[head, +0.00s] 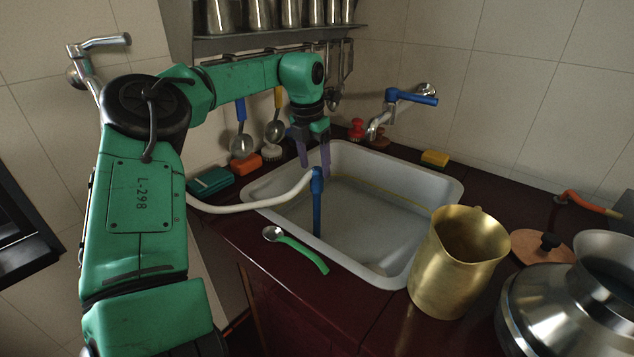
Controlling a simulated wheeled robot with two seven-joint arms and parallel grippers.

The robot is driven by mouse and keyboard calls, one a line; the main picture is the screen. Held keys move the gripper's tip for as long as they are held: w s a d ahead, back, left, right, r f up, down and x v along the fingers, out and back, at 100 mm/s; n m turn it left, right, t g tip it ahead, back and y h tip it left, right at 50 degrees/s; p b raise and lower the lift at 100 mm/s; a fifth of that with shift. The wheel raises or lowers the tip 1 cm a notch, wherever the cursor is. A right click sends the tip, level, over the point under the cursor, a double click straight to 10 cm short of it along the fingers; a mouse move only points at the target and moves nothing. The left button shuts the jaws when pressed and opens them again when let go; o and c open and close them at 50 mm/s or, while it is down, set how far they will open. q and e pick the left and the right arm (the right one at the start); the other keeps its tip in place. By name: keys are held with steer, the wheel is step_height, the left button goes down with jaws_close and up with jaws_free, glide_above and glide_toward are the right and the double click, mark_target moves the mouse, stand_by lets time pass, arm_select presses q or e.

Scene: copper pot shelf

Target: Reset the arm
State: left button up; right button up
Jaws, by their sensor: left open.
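My left arm comes in from the left and reaches over the counter to the sink. Its left gripper (313,153) points down at the sink's back left edge, with its two purple-grey fingers apart and nothing seen between them. The white sink (452,190) is set in the dark red counter. A white hose with a blue nozzle (317,200) hangs over the sink's left rim, in front of the gripper. My right gripper is not in view.
A brass pitcher (450,275) and a steel pot (570,300) stand at the right. A green-handled spoon (300,250) lies on the front counter. A blue-handled tap (405,98) juts from the back wall. Ladles (241,143) hang below the shelf (270,41). Sponges lie behind the sink.

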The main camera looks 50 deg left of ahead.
arm_select(q)
steer(key=r, duration=0.4)
steer(key=shift+s, duration=0.3)
